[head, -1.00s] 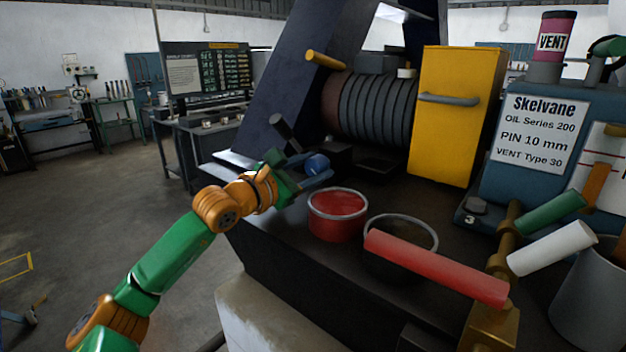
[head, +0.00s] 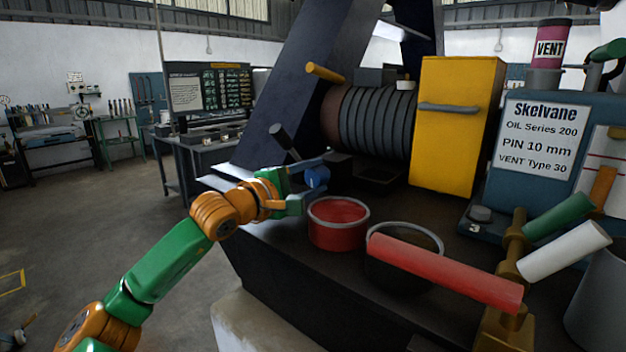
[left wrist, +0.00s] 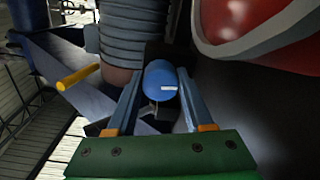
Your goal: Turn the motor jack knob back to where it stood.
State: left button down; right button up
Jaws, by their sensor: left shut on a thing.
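The motor jack knob, a small blue cylinder (head: 318,177), stands at the left end of the dark machine bed, left of the red pot. My left gripper (head: 311,182) reaches it from the left, one finger on its far side and one on its near side. In the left wrist view the knob (left wrist: 159,75) sits between the two blue-grey fingers (left wrist: 160,84), which are shut on it. A short white mark shows on its face, lying nearly level in that picture. The knob's base is largely hidden. My right gripper is not in view.
A red pot (head: 338,234) stands close to the right of my left gripper, with a dark pot (head: 385,271) beyond it. A ribbed motor (head: 375,122) and yellow cabinet (head: 452,145) stand farther back.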

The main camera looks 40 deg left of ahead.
aim_at(311, 182)
pick_arm(q)
jog(key=shift+m, duration=0.5)
jog(key=shift+c, duration=1.4)
grip_release()
jog(key=s+b, duration=0.6)
jog(key=shift+a+f, duration=0.25)
jog(key=shift+f, duration=0.05)
jog(key=shift+s+r, duration=0.25)
jog(key=shift+s, duration=0.3)
jog(key=shift+r, duration=0.1)
